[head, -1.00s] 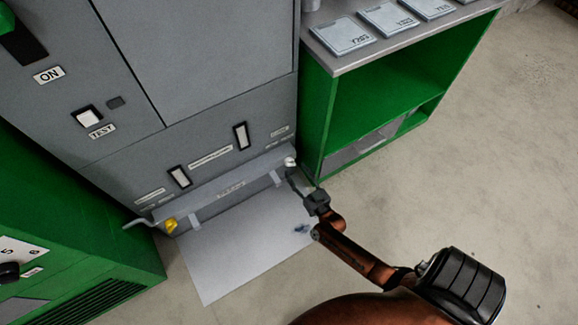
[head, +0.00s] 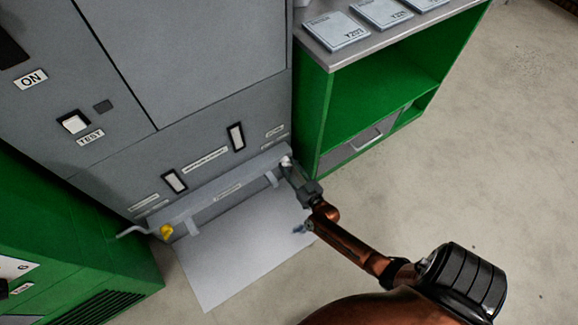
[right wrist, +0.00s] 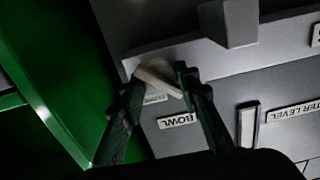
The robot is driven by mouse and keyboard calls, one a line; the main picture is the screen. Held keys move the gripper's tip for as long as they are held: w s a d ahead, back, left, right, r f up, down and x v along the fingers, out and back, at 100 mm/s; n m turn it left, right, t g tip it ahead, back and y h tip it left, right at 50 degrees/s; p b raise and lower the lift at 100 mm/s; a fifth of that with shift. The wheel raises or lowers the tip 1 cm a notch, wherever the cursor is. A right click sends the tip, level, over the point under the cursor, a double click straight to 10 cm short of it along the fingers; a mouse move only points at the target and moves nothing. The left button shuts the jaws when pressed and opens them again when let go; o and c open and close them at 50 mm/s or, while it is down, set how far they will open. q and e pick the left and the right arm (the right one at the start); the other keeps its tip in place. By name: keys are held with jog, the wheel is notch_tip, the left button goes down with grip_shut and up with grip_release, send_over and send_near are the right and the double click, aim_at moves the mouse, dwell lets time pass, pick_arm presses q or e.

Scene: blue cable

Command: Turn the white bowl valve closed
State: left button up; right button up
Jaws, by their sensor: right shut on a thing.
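The white bowl valve (head: 285,161) sits at the right end of the long grey ledge on the machine's front. It is small and partly covered by my gripper in the head view. In the right wrist view its white lever (right wrist: 158,82) lies slanted between the two dark fingers, near a label reading BOWL (right wrist: 178,120). My right gripper (head: 289,167) reaches the valve from the lower right. Its fingertips (right wrist: 160,76) are shut on the lever. My left gripper is in neither view.
A yellow valve (head: 166,231) and a thin pipe are at the ledge's left end. A pale sheet (head: 235,255) lies on the floor below. A green cabinet (head: 314,110) stands close right of the valve. A green unit (head: 75,240) stands at left. Floor at right is clear.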

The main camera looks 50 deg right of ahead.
jog(key=c, duration=0.4)
jog(key=shift+c, duration=0.3)
